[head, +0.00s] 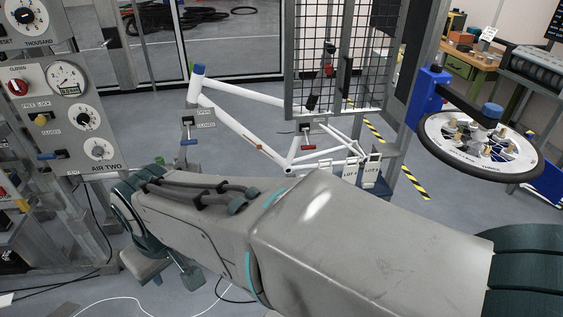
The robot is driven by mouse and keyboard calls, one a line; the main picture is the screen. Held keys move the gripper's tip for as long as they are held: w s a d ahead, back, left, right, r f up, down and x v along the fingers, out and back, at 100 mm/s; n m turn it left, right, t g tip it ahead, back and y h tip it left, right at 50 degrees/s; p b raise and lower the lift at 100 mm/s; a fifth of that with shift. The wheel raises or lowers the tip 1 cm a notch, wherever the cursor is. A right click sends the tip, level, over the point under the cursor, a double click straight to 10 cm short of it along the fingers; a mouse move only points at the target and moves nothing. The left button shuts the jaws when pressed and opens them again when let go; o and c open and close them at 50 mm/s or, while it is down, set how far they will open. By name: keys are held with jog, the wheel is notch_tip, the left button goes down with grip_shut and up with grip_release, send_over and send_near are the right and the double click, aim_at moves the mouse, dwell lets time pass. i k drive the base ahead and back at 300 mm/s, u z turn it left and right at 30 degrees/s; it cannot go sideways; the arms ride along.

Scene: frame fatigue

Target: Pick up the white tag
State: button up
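Two small white tags, marked LOT with a digit I read only roughly, stand side by side at the centre right in the head view: the left tag (350,171) and the right tag (371,172). They are on dark blue holders just behind my arm, below the white bicycle frame (240,124). Another small white card (488,34) stands on the far workbench; its writing is too small to read. My arm crosses the foreground and hides the floor behind it. I cannot make out my gripper or its fingers.
A panel with gauges (75,115) stands at left. A wire-mesh guard (340,60) rises behind the tags. A wheel (480,147) on a blue stand is at right, with a workbench (468,62) behind it. Cables lie on the floor at lower left.

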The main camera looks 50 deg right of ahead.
aim_at(329, 169)
jog(key=z, duration=0.7)
jog(key=i, duration=0.8)
jog(key=z, duration=1.2)
jog(key=i, duration=0.3)
jog(key=z, duration=0.15)
